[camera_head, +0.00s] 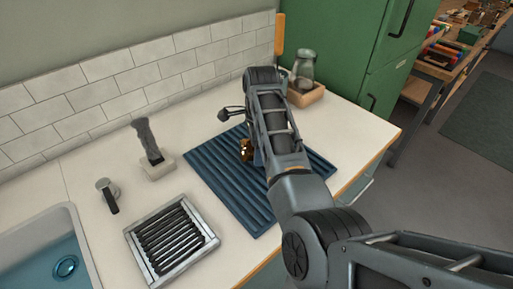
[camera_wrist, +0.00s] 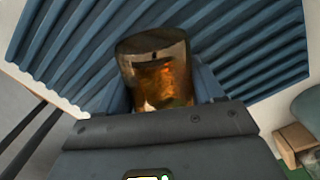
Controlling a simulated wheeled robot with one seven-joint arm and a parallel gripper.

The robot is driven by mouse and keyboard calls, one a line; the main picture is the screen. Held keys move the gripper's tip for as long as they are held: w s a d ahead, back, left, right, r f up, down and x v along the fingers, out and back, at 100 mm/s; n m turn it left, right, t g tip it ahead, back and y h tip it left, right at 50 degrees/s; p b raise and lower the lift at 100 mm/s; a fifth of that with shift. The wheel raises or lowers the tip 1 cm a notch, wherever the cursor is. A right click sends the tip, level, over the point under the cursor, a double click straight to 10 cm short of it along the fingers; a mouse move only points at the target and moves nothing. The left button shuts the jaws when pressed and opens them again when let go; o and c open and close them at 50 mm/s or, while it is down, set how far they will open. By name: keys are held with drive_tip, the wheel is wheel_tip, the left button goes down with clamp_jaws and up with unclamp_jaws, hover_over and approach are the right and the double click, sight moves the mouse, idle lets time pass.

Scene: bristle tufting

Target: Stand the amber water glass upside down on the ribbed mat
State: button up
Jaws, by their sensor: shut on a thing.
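The amber water glass (camera_wrist: 160,75) is between the fingers of my gripper (camera_wrist: 165,92) in the wrist view. My gripper is shut on it. A small amber part of the glass (camera_head: 246,151) shows in the head view, with my arm covering the rest. The blue ribbed mat (camera_head: 222,185) lies flat on the counter under my gripper and fills the background of the wrist view (camera_wrist: 75,35). The glass is over the mat. I cannot tell whether it touches the mat or which end of the glass is its mouth.
A drying rack with dark slats (camera_head: 172,241) and a sink (camera_head: 40,245) are at the left. Counter right of the mat is clear.

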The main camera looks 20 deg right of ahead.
drive_tip(key=shift+f, duration=0.25)
drive_tip(key=o, duration=1.4)
drive_tip(key=r, duration=0.7)
drive_tip(key=shift+d+r+b, duration=0.2)
drive_tip(key=shift+r+b, duration=0.15)
drive_tip(key=shift+s, duration=0.1)
